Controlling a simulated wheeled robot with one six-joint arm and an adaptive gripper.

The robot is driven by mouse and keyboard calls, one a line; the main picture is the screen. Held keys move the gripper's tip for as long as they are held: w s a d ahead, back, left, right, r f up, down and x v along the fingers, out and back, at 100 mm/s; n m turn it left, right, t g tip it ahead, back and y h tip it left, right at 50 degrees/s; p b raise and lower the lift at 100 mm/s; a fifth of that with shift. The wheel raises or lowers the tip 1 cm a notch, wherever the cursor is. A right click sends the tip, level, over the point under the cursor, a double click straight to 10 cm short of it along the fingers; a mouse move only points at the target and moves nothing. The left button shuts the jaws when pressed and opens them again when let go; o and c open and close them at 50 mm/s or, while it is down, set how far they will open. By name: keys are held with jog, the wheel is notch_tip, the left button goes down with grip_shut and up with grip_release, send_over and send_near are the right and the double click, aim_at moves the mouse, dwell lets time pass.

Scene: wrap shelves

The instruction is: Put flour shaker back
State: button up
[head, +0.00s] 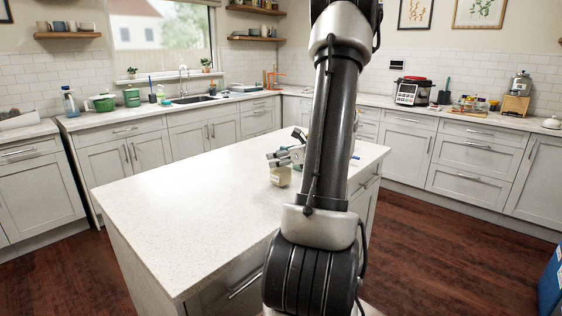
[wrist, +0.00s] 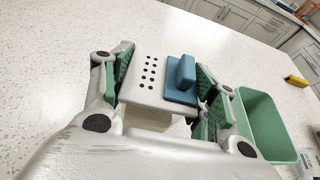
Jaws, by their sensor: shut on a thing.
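The flour shaker has a white lid with a grid of dark holes and a blue flap; the lid shows between my fingers in the wrist view (wrist: 143,82). In the head view the shaker (head: 280,177) shows as a small jar with pale contents at the island. My gripper (wrist: 160,88) is shut on the shaker, with green pads on both sides of the lid. In the head view my gripper (head: 285,157) is at the top of the jar, partly behind my arm. I cannot tell whether the jar's base touches the island top.
A green open bin (wrist: 268,125) stands just right of my gripper in the wrist view. A small yellow thing (wrist: 296,81) lies farther right. The island top (head: 190,200) is clear on the left and front. Wall shelves (head: 68,35) hang at the back left.

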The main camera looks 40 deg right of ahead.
jog(key=shift+f, duration=0.4)
jog(key=shift+f, duration=0.1)
jog(key=o, duration=1.2)
